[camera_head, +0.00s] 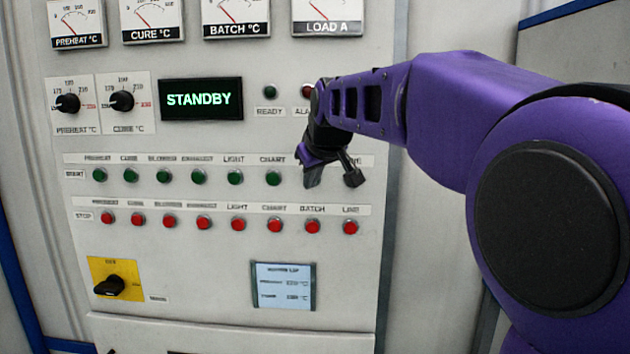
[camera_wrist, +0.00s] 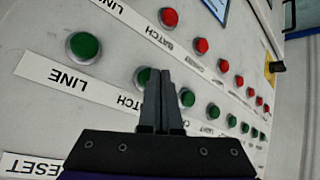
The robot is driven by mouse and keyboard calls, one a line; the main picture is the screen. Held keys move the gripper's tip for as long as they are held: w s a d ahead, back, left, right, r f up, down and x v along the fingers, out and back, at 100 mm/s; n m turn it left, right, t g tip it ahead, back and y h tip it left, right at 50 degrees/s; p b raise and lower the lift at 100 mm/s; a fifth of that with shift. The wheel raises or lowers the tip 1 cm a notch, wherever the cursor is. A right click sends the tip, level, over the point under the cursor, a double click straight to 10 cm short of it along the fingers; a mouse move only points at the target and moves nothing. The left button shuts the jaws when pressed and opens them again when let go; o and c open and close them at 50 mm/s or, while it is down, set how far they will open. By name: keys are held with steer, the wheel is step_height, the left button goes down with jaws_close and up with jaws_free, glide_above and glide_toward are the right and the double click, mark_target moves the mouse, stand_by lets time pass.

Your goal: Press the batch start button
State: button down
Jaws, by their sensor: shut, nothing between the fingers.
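The batch start button (camera_wrist: 142,76) is a green round button in the wrist view, partly hidden behind my fingers. Its "BATCH" label is also partly covered. In the head view, my gripper (camera_head: 312,178) covers the batch place in the START row, so the button is hidden there. In the wrist view, my gripper (camera_wrist: 161,78) is shut and empty, with its fingertips overlapping the button's right side. I cannot tell whether the tips touch it.
Green chart start (camera_wrist: 187,97) and line start (camera_wrist: 83,48) buttons flank it. Red STOP buttons, including batch stop (camera_head: 312,227), run in a row below. The display (camera_head: 201,99) reads STANDBY. A yellow-backed rotary switch (camera_head: 112,285) sits lower left.

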steer(key=shift+w, duration=0.45)
stand_by(0.3)
steer(key=shift+s, duration=0.85)
steer(key=shift+s+b, duration=0.1)
steer(key=shift+b, duration=0.2)
steer(key=s+b, duration=0.2)
steer(key=s, duration=0.3)
steer(key=shift+a, duration=0.15)
steer(key=shift+w, duration=0.1)
